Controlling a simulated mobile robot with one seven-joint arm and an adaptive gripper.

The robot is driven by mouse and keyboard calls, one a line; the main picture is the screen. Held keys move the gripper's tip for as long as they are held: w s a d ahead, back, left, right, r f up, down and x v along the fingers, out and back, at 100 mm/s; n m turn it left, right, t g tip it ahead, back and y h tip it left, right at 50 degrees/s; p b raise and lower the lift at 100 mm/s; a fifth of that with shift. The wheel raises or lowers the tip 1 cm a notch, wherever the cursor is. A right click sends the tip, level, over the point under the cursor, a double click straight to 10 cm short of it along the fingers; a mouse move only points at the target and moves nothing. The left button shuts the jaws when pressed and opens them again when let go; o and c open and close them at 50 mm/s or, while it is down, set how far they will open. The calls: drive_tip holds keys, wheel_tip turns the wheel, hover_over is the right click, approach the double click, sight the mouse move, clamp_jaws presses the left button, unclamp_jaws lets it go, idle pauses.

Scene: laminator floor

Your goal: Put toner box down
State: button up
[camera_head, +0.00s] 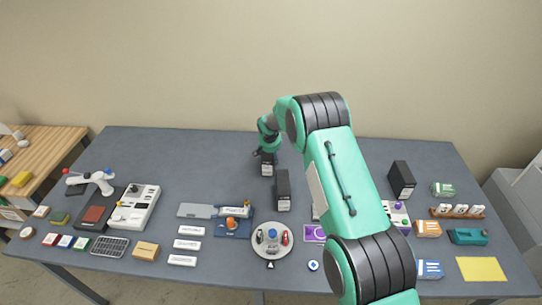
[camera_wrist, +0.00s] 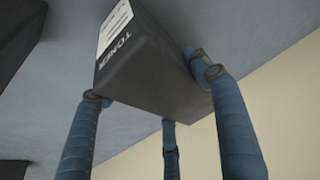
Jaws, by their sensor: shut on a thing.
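The toner box (camera_wrist: 155,65) is a black box with a white label and the word TONER, close up in the wrist view. My gripper (camera_wrist: 155,98) has its blue fingers closed around the box's sides. In the head view my gripper (camera_head: 266,155) is at the back middle of the grey table, with the small dark box (camera_head: 267,168) under it. I cannot tell whether the box's underside touches the tabletop.
A second black box (camera_head: 283,190) stands just in front and right of the held one. Another black box (camera_head: 402,179) stands at the right. A round tray (camera_head: 258,248) and a blue clipboard-like board (camera_head: 232,232) lie nearer the front. The table's back left (camera_head: 190,160) is clear.

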drive_tip(key=shift+f, duration=0.1)
idle(0.3)
drive_tip(key=o, duration=1.6)
drive_tip(key=shift+v, duration=6.15)
